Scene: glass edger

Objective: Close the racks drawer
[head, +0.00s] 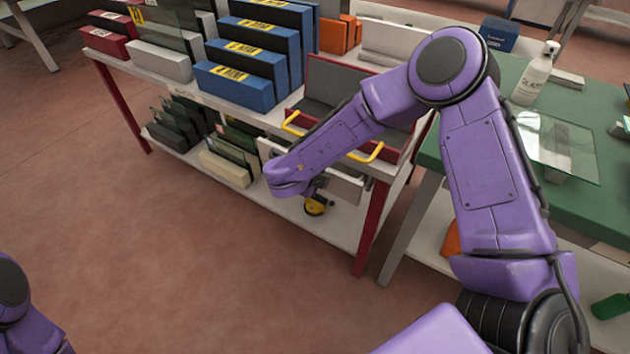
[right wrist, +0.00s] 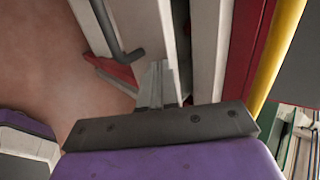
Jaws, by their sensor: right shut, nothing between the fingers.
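The racks drawer (head: 346,188) is a pale front under the top of the red-legged bench, partly hidden by my right forearm and wrist in the head view. In the right wrist view the drawer front (right wrist: 142,22) carries a dark bar handle and stands a little out from the bench edge, with a dark gap between. My right gripper (right wrist: 158,72) is shut and empty, its fingertips close to the drawer front; I cannot tell if they touch. My left gripper is out of view; only part of that arm shows.
A red tray (head: 402,156) with yellow handles sits on the bench top above the drawer. Blue blocks (head: 236,86) stand to its left. A lower shelf (head: 290,212) holds glass pieces and a yellow-black item (head: 316,206). The floor in front is clear.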

